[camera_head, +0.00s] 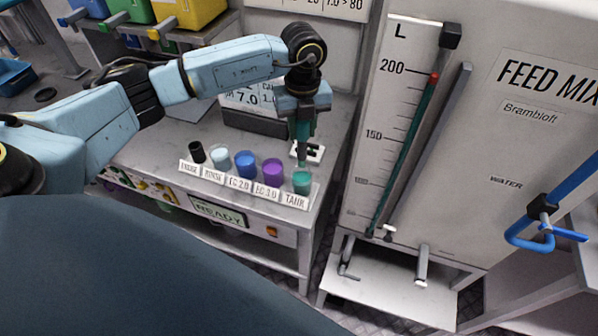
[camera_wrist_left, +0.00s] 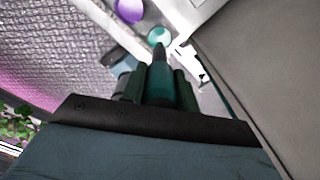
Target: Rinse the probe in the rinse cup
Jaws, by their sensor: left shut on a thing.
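The rinse cup (camera_head: 219,159) is the pale cup behind the RINSE label, second from the left in a row of cups on the grey bench. My left gripper (camera_head: 303,112) points down at the right end of that row, well to the right of the rinse cup. It is shut on the dark teal probe (camera_head: 303,134), which hangs upright. In the wrist view the probe (camera_wrist_left: 160,80) sits between the fingers, its tip by the teal TANK cup (camera_wrist_left: 159,35). I cannot tell if the tip is inside that cup. The rinse cup is not seen there. My right gripper is not in view.
A black holder (camera_head: 197,152), a blue cup (camera_head: 245,164) and a purple cup (camera_head: 272,172) share the row with the TANK cup (camera_head: 302,183). A display box (camera_head: 256,121) stands behind. A tall feed-mix panel (camera_head: 480,130) rises at the right.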

